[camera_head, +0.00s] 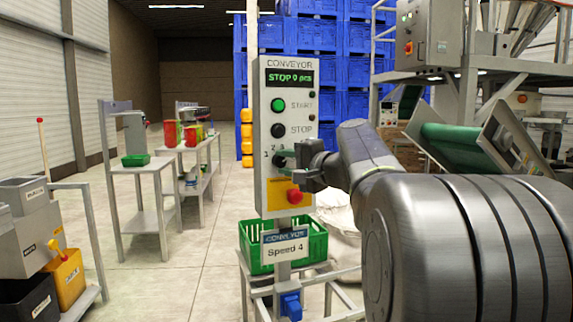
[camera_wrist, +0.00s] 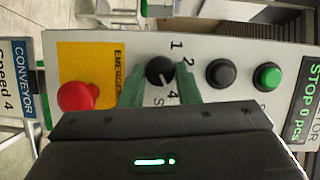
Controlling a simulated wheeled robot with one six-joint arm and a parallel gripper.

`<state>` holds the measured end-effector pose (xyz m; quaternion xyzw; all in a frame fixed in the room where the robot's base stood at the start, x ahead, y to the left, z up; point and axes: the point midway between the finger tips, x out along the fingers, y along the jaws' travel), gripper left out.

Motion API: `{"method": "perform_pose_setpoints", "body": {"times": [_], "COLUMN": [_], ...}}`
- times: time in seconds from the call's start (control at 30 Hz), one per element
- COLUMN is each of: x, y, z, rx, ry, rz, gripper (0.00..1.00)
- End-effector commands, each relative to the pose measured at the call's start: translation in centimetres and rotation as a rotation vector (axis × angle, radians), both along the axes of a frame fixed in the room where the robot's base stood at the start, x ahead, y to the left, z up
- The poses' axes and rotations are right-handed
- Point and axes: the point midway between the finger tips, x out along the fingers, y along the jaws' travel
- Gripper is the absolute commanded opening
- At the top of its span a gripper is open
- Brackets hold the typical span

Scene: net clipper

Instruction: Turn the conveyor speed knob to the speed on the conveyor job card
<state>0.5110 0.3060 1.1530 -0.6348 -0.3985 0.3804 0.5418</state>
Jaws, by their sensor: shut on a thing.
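The grey conveyor control panel (camera_head: 264,100) stands upright in the head view, with a dark round speed knob (camera_wrist: 160,70) low on its face. My gripper (camera_head: 284,160) is at the panel. In the wrist view its two green fingers (camera_wrist: 161,88) are shut on the knob, one on each side. The printed 1, 2 and 4 show around the knob; the finger hides part of the scale. I cannot tell surely which number the knob's mark points at. The conveyor job card (camera_head: 285,247) below the panel reads "Speed 4"; it also shows in the wrist view (camera_wrist: 14,85).
A red emergency button (camera_head: 294,196) on a yellow plate is just below the knob. The green start button (camera_head: 278,105) and black stop button (camera_head: 278,130) are above. The display (camera_head: 290,77) reads "STOP 0 pcs". A green crate (camera_head: 318,243) stands behind the card.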

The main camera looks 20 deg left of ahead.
Motion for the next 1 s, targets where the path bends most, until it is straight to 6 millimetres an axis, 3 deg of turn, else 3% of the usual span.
{"method": "perform_pose_setpoints", "body": {"times": [0.2,0.23,0.33,0.73,1.0], "x": [0.0,0.0,0.0,-0.3,-2.2], "y": [0.0,0.0,0.0,-0.8,-5.4], "z": [-0.1,-0.1,-0.1,0.1,0.4], "rx": [-0.001,-0.001,-0.001,0.000,-0.001], "ry": [0.002,0.002,0.000,-0.001,-0.002], "rz": [0.000,0.000,0.000,-0.002,-0.006], "gripper": [0.06,0.33,0.51,0.51,0.51]}}
